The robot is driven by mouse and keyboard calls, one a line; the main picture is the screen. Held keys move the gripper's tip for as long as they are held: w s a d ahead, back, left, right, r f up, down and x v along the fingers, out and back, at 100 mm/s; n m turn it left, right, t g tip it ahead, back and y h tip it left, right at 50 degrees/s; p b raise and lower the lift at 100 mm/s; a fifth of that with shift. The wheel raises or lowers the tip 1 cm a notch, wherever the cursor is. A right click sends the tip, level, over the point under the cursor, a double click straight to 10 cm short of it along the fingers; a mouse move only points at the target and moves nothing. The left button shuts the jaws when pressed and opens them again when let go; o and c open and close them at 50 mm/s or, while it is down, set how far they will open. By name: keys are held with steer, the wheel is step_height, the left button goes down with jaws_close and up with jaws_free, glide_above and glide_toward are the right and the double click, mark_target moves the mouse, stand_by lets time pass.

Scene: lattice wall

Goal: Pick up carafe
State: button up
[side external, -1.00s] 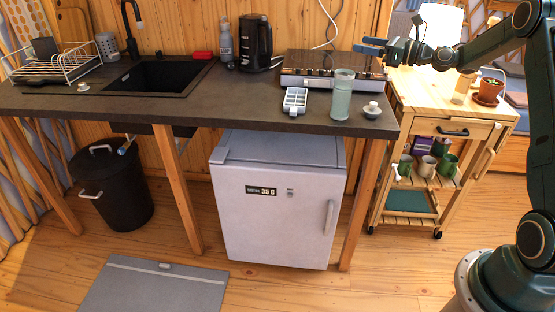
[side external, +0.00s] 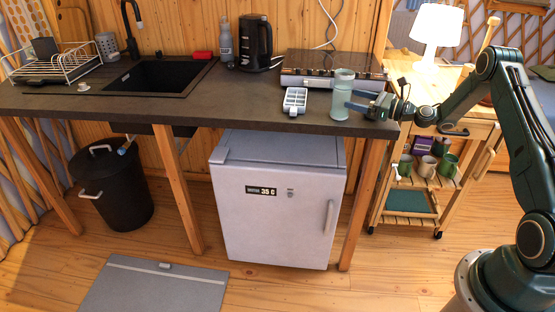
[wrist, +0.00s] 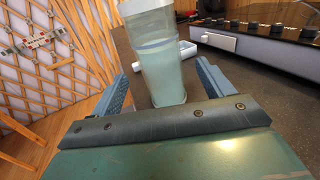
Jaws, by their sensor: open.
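The carafe, a pale green translucent upright vessel (side external: 341,97), stands near the front right of the dark counter. In the wrist view the carafe (wrist: 156,62) is straight ahead, in line with the gap between my fingers. My gripper (side external: 352,100) is low over the counter at the carafe's right side, fingers pointing left at it. In the wrist view my gripper (wrist: 162,76) is open, with a blue finger on each side of the carafe's lower part. I cannot tell whether either finger touches it.
A white compartment tray (side external: 294,101) lies left of the carafe. A stove (side external: 318,82) with knobs is behind it. A black kettle (side external: 255,44) and a grey bottle (side external: 225,40) stand farther left by the sink (side external: 160,74). A white lamp (side external: 437,26) stands on the trolley.

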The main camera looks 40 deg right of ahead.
mark_target(336, 93)
steer(key=shift+w, duration=0.1)
steer(key=shift+w+a, duration=0.25)
steer(key=shift+w, duration=0.25)
steer(key=shift+w, duration=0.1)
steer(key=shift+x, duration=3.05)
steer(key=shift+c, duration=0.2)
steer(key=c, duration=1.2)
steer(key=shift+o, duration=0.2)
steer(key=shift+r, duration=0.1)
step_height(336, 93, up, 20)
